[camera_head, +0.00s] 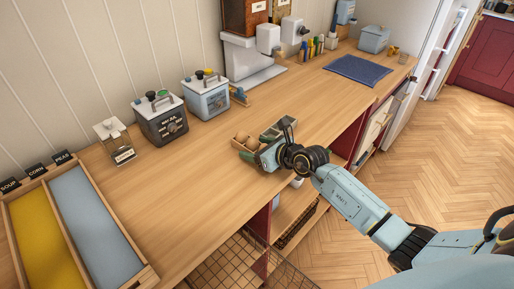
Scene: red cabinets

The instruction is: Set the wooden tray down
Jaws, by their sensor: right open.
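A small wooden tray (246,142) with a low rim is on or just above the front part of the wooden counter. It looks brown inside, and its right part is hidden behind my right gripper. My right gripper (268,146) is open at the tray's right side, with its green and dark fingers close to the tray. I cannot tell whether they touch it. My left gripper is not in view.
A larger wooden box (148,278) with yellow and blue-grey sections stands at the left. A dark canister (162,124) and a light canister (208,97) stand along the wall. A blue mat (357,70) lies farther back. The counter (190,185) left of the tray is clear.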

